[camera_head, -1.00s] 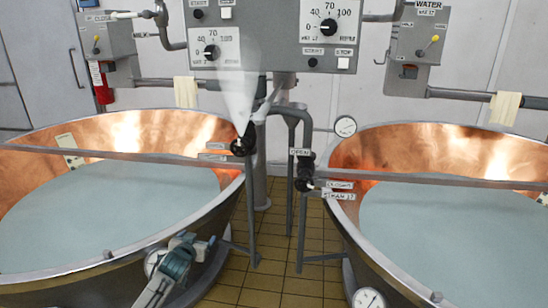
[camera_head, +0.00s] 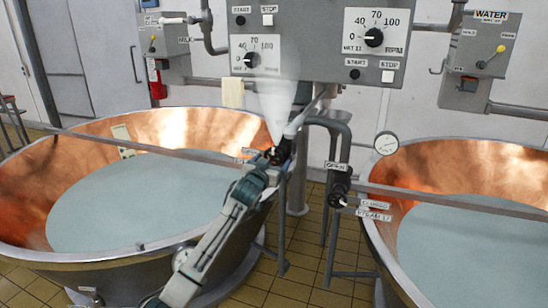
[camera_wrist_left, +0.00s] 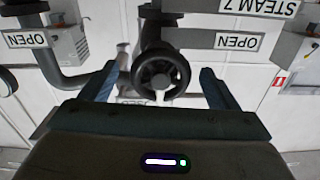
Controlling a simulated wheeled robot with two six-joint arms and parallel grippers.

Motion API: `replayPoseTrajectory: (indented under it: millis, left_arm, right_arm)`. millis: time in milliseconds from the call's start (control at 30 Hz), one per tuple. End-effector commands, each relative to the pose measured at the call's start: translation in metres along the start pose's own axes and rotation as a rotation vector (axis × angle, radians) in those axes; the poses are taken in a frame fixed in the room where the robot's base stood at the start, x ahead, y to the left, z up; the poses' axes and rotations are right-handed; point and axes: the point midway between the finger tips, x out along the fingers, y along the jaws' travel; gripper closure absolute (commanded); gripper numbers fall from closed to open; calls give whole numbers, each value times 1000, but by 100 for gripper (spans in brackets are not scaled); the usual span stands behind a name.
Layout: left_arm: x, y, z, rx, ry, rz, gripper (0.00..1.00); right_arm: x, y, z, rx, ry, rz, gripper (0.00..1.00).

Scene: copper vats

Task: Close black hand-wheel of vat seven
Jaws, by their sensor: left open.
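The black hand-wheel (camera_head: 278,154) sits on the steam pipe between the two copper vats, at the right rim of the left vat (camera_head: 110,250). A white plume of steam shows above it. My left gripper (camera_head: 266,172) is just in front of the wheel and partly hides it. In the left wrist view the hand-wheel (camera_wrist_left: 160,74) appears between the two open fingers, with a gap on each side. A label reading STEAM 7 (camera_wrist_left: 258,7) and two OPEN labels (camera_wrist_left: 236,41) show near it. My right gripper is not in view.
A second black hand-wheel (camera_head: 338,195) with OPEN and CLOSED labels stands close by on the right, next to the right vat (camera_head: 480,245). A grey control panel (camera_head: 320,50) hangs above. A metal bar (camera_head: 180,152) crosses the left vat. A round gauge (camera_head: 386,143) stands right.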

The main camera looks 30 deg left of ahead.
Motion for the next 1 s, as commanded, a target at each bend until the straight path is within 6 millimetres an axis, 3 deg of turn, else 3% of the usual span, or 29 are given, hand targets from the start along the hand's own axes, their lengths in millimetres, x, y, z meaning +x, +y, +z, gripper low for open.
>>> replayPoseTrajectory:
  millis: [200, 533, 567, 700, 800, 1000]
  left_arm:
    - [20, 0, -1, 0, 1, 0, 18]
    - [23, 0, 1, 1, 0, 0, 18]
    - [23, 0, 1, 1, 0, 0, 20]
    - [23, 0, 1, 1, 0, 0, 47]
    - [23, 0, 0, 1, 0, 0, 62]
    - [23, -1, -3, 76, -1, 0, 62]
  right_arm:
    - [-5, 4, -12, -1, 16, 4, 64]
    - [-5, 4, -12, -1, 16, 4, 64]
    - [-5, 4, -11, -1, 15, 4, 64]
    - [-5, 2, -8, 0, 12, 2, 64]
    - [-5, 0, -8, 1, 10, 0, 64]
    - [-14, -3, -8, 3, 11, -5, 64]
